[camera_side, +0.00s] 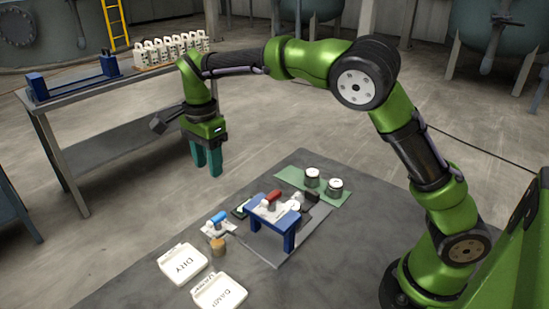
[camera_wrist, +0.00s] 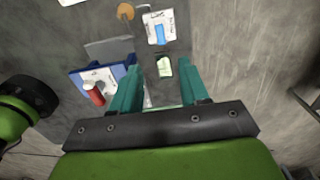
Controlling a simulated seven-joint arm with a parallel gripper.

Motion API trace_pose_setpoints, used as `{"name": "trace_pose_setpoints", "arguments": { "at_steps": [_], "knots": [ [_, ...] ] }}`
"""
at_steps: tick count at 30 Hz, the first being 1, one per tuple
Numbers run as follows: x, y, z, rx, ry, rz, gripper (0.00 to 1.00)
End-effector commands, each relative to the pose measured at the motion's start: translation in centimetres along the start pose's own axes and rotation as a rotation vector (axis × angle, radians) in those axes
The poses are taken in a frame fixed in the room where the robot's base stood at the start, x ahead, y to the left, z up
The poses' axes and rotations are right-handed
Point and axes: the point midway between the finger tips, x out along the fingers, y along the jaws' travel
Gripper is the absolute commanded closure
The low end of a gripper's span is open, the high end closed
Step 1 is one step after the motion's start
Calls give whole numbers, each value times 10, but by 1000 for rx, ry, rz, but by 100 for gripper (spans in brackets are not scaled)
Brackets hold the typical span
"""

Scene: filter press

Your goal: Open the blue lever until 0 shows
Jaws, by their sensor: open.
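The blue lever (camera_side: 218,217) sits on a small white plate on the grey table, left of the blue press frame. In the wrist view the blue lever (camera_wrist: 160,33) lies on its white plate near the top, beyond my fingertips. Any number at the lever is too small to read. My gripper (camera_side: 207,172) has teal fingers pointing down and hangs in the air above and left of the lever in the side view. In the wrist view my gripper (camera_wrist: 160,75) has its fingers apart with nothing held between them.
A red lever (camera_side: 273,196) is on top of the blue frame (camera_side: 272,228). A tan knob (camera_side: 218,247) stands in front of the blue lever. White trays labelled DRY (camera_side: 183,263) and DAMP (camera_side: 219,293) are at the front. Metal cups (camera_side: 312,177) stand on a green mat (camera_side: 293,176).

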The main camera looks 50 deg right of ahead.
Motion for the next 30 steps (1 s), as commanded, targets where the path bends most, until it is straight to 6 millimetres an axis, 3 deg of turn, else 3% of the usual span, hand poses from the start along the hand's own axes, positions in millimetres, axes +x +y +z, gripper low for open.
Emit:
{"name": "trace_pose_setpoints", "arguments": {
  "at_steps": [18,24,30],
  "knots": [
    [128,1,0,-3,0,4,55],
    [150,0,0,-3,-1,1,55],
    [157,0,0,-4,-1,-1,55]
  ]
}}
